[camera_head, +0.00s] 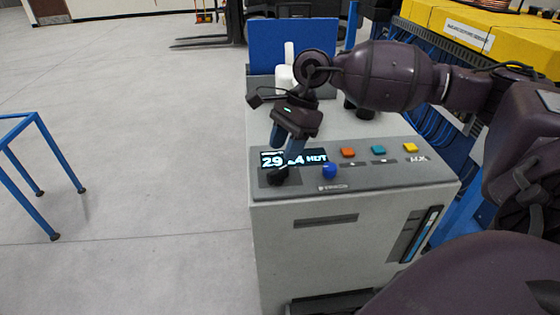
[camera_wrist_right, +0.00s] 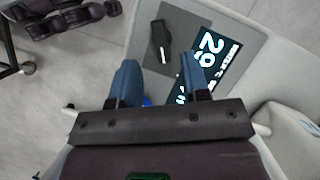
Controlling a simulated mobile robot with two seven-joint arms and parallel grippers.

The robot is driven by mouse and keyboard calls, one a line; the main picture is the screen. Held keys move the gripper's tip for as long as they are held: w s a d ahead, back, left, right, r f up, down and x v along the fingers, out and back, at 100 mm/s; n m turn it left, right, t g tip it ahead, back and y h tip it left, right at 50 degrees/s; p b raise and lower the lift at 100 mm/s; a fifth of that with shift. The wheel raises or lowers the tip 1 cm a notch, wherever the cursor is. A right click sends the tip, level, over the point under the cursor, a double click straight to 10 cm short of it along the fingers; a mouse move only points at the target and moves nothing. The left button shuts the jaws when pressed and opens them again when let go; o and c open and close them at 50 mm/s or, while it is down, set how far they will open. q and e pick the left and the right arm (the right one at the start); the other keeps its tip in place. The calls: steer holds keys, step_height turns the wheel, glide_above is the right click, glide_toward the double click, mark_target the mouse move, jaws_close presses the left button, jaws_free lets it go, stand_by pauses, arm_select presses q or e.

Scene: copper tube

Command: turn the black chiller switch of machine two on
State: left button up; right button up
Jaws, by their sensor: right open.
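The black chiller switch (camera_head: 278,177) is a knob at the front left corner of the machine's grey control panel (camera_head: 375,176), just below the lit display (camera_head: 272,159). In the right wrist view the black switch (camera_wrist_right: 160,42) lies ahead of and between the fingertips, with its handle running roughly up and down in the picture. My right gripper (camera_head: 284,152) reaches down over the display with its blue fingers apart and empty. In the right wrist view, a clear gap shows between the gripper (camera_wrist_right: 161,68) and the switch. My left gripper is not in view.
A blue button (camera_head: 329,171) sits right of the display, with orange (camera_head: 347,152), teal (camera_head: 378,150) and yellow (camera_head: 410,147) buttons further right. A white object (camera_head: 285,75) stands behind my gripper near a blue panel (camera_head: 292,42). Open floor lies left of the machine.

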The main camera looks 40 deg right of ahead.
steer(key=shift+v, duration=2.1)
steer(key=shift+a, duration=0.1)
